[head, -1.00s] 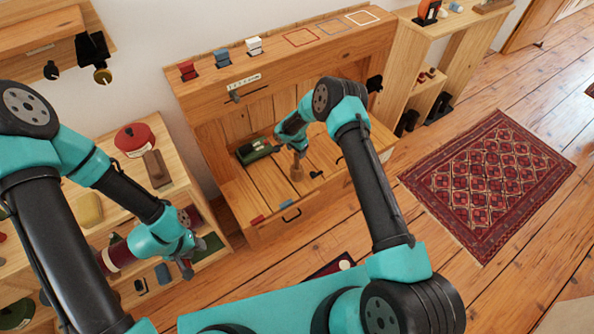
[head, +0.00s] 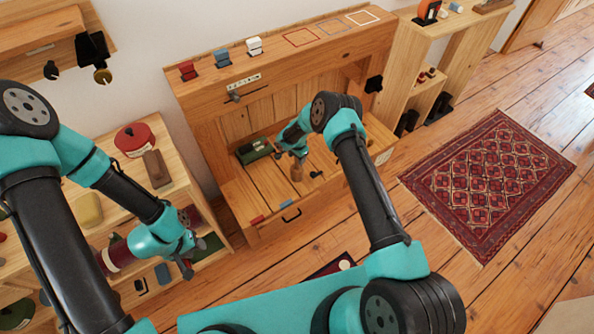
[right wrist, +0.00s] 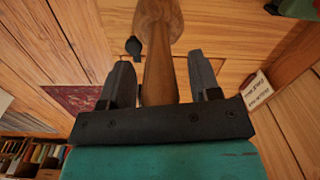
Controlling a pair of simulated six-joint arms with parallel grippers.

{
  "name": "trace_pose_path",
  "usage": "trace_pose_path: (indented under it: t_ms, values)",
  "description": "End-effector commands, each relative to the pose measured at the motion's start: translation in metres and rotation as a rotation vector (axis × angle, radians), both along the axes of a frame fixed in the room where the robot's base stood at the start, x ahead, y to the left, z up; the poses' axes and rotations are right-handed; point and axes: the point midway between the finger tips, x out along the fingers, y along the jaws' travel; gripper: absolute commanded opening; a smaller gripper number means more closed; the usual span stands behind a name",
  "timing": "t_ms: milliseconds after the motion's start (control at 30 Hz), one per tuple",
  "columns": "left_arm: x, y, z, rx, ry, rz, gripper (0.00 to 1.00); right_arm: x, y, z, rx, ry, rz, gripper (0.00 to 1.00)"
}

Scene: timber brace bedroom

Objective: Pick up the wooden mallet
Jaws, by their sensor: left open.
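The wooden mallet (head: 296,172) is in the wooden bench's recess, partly covered by my right gripper. In the right wrist view the mallet's brown handle (right wrist: 159,70) runs between the two dark fingers, with its thicker head at the top of the picture. My right gripper (right wrist: 162,80) is open around the handle, with a small gap showing on each side. In the head view my right gripper (head: 297,154) is right at the mallet. My left gripper (head: 187,266) is open and empty, at the left beside the low shelf.
A green case (head: 254,149) lies left of the mallet on the bench (head: 265,183). A small dark object (head: 316,175) lies just right of it. The bench's raised top ledge (head: 290,50) stands behind. A patterned rug (head: 488,180) covers floor at the right.

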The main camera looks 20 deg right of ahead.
Motion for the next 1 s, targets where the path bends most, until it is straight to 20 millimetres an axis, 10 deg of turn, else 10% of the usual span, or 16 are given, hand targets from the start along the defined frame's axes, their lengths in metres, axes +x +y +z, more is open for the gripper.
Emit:
trace_pose_path:
  t_ms: [467,1000]
  values:
    - [0.0,0.0,0.0,0.0,0.0,0.0,0.43,0.0,0.0,0.0,0.0,0.0,0.0,0.11]
    - [0.0,0.0,0.0,0.0,0.0,0.0,0.43,0.001,0.0,0.016,-0.001,-0.003,0.0,0.1]
